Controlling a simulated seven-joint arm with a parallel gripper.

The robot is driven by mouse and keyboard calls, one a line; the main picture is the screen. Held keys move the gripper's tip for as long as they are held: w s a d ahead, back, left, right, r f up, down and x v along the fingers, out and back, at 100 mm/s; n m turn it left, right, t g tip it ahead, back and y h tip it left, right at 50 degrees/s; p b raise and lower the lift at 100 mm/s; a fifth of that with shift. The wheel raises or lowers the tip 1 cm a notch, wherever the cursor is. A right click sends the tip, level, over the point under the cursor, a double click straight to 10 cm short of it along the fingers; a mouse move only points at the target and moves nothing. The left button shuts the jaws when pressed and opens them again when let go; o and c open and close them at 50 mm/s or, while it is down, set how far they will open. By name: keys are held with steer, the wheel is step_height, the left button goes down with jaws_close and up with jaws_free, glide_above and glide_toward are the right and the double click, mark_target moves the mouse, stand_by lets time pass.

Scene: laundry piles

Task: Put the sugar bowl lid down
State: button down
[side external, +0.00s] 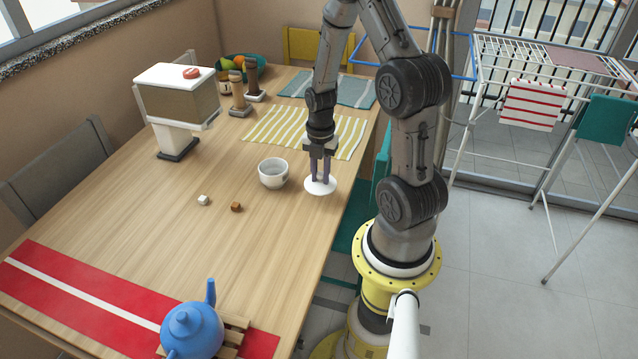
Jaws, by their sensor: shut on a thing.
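The sugar bowl lid (320,187) is a round white disc at the right side of the wooden table, near its edge. My gripper (320,177) points straight down and is shut on the lid from above; its fingers hide the lid's knob. I cannot tell whether the lid touches the table or hangs just above it. The white sugar bowl (273,174) stands open just left of the lid, apart from it.
A white cube (203,200) and a brown cube (236,207) lie left of the bowl. A striped mat (285,127) lies behind. The table's middle front is clear.

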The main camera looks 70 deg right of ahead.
mark_target(319, 184)
steer(key=shift+w+d+f, duration=0.15)
steer(key=shift+f, duration=0.85)
steer(key=shift+w+d+f, duration=0.1)
steer(key=shift+d+f, duration=0.05)
steer(key=shift+f, duration=0.85)
steer(key=shift+f, duration=0.1)
steer(key=c, duration=0.7)
jaws_free()
